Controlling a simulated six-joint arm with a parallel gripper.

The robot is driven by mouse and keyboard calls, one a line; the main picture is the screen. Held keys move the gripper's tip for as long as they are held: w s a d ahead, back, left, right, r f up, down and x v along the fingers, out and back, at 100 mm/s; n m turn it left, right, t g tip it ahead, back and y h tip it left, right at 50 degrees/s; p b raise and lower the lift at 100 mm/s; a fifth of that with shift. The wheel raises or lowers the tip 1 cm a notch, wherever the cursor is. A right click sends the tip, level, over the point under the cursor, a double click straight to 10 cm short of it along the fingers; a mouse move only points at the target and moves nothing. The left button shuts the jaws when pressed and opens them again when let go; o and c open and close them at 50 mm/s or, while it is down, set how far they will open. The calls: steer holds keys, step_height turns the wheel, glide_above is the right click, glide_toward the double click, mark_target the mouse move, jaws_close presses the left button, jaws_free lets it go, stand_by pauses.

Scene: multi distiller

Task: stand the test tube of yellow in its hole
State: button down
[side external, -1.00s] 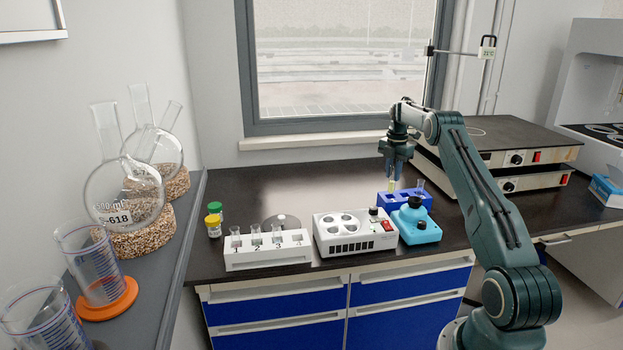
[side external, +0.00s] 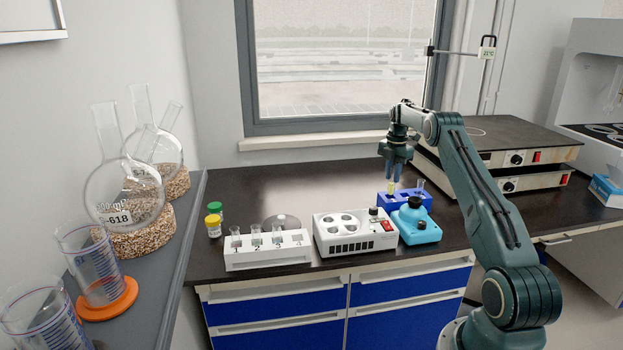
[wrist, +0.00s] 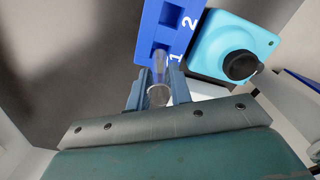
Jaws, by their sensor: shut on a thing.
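My gripper (side external: 392,179) is shut on a clear test tube (side external: 391,188) with yellow in it. The tube is about upright at the left part of the blue rack (side external: 421,203). In the wrist view the tube (wrist: 159,92) is between the two fingers (wrist: 159,88), its round top towards me, its far end over the rack (wrist: 150,40) beside the number 1. I cannot tell whether its lower end is inside a hole. A square hole shows farther along, by the number 2. Another clear tube (side external: 421,186) stands at the rack's right.
A turquoise bottle (side external: 417,231) with a black cap stands close in front of the rack. A white device (side external: 352,246) with round wells is to the left. A white numbered rack (side external: 267,258) holds several tubes. Hot plates (side external: 500,140) are at the right.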

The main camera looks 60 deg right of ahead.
mark_target(391, 188)
steer(key=shift+f, duration=0.55)
steer(key=shift+f, duration=0.75)
steer(key=shift+f, duration=0.7)
steer(key=shift+f, duration=0.7)
steer(key=shift+f, duration=0.15)
steer(key=c, duration=1.2)
jaws_free()
